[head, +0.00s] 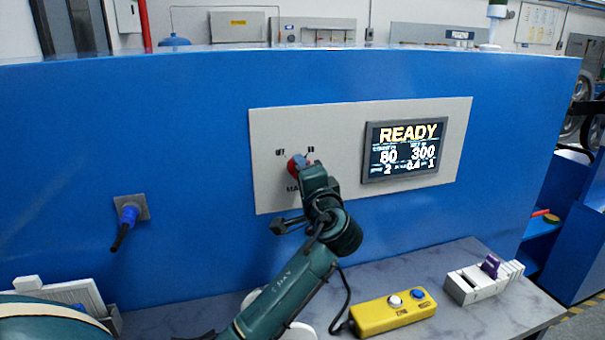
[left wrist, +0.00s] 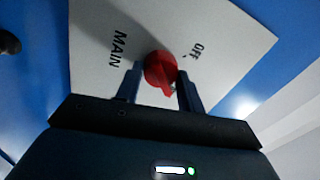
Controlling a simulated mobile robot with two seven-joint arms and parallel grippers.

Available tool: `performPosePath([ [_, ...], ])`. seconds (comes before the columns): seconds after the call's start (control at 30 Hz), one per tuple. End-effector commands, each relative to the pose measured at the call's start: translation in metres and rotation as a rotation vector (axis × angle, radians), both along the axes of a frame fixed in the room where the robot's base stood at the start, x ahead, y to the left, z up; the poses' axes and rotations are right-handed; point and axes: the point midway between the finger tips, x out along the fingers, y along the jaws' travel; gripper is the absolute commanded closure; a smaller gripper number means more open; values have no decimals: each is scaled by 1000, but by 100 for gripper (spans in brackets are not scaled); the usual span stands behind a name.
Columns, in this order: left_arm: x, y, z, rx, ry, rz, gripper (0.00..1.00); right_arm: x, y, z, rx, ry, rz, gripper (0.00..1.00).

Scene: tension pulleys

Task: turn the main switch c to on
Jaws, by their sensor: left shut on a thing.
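The main switch is a red rotary knob (head: 293,168) on a light grey plate (head: 335,130) set in the blue panel. An OFF mark is at its upper left and another mark, small and hard to read, at its upper right. My left gripper (head: 303,164) is at the knob and hides part of it and of the label below. In the left wrist view the red knob (left wrist: 161,68) sits between the two fingers of my left gripper (left wrist: 158,88), which is shut on it. The knob's exact angle is hard to tell. My right gripper is not in view.
A display (head: 404,150) right of the switch reads READY. A blue plug (head: 128,214) with a black cable is at the left. On the grey bench stand a yellow button box (head: 378,316) and a grey device with a purple lever (head: 485,283).

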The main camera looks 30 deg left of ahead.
Motion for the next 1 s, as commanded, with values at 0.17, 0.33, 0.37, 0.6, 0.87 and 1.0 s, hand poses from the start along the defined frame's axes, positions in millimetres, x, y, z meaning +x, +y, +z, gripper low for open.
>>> performPosePath([
  [0.17, 0, 0, -1, 2, 4, 0, 61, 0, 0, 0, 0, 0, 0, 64],
  [0.33, 0, 0, -1, 2, 2, 0, 47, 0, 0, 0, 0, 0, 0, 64],
  [0.37, 0, 0, -1, 2, 2, 0, 45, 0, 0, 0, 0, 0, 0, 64],
  [0.6, 0, 0, 0, 1, 1, 0, 40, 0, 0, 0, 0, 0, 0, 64],
  [0.87, -13, -17, -5, -2, 0, -3, 40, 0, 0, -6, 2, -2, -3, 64],
  [1.0, -33, -40, -8, -3, -1, -5, 40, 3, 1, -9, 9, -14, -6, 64],
])
